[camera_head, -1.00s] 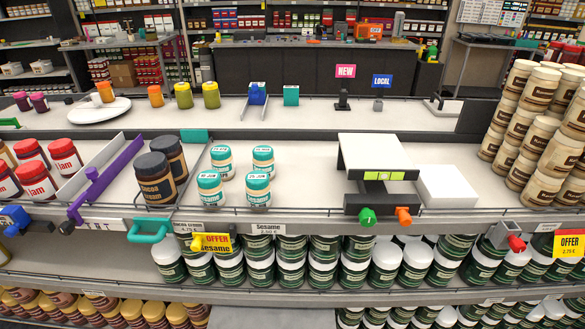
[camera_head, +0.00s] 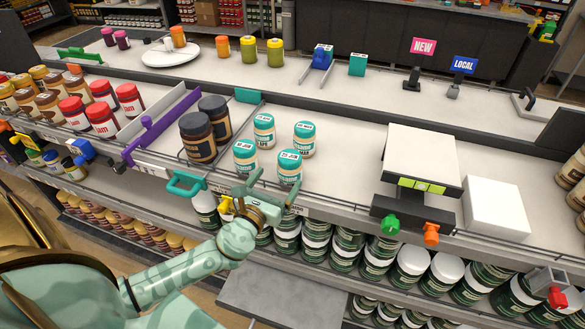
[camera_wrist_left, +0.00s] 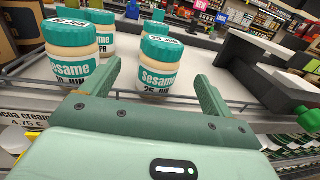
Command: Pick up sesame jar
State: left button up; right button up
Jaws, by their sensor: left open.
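Several sesame jars with teal lids and pale contents stand upright on the white shelf. The front right sesame jar (camera_head: 289,168) is nearest my left gripper (camera_head: 271,186), which is just in front of it at the shelf's front edge. In the left wrist view this jar (camera_wrist_left: 160,72) appears ahead, between the two open fingers; I cannot tell whether the tips reach alongside it. The front left sesame jar (camera_head: 246,158) stands beside it and shows left of the fingers in the wrist view (camera_wrist_left: 70,48). Two more stand behind (camera_head: 304,140), (camera_head: 264,131). My right gripper is not in view.
Two dark cocoa cream jars (camera_head: 198,138) stand left, behind a teal handle (camera_head: 186,184). A wire rail (camera_head: 340,215) runs along the front edge. A scale-like white device (camera_head: 423,160) and a white box (camera_head: 495,207) stand right.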

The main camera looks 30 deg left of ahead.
aim_at(283, 171)
pick_arm(q)
jog(key=w, duration=0.3)
jog(key=shift+a, duration=0.25)
jog(key=w, duration=0.5)
jog(key=shift+w+a+f, duration=0.2)
jog(key=shift+f, duration=0.05)
jog(key=c, duration=1.3)
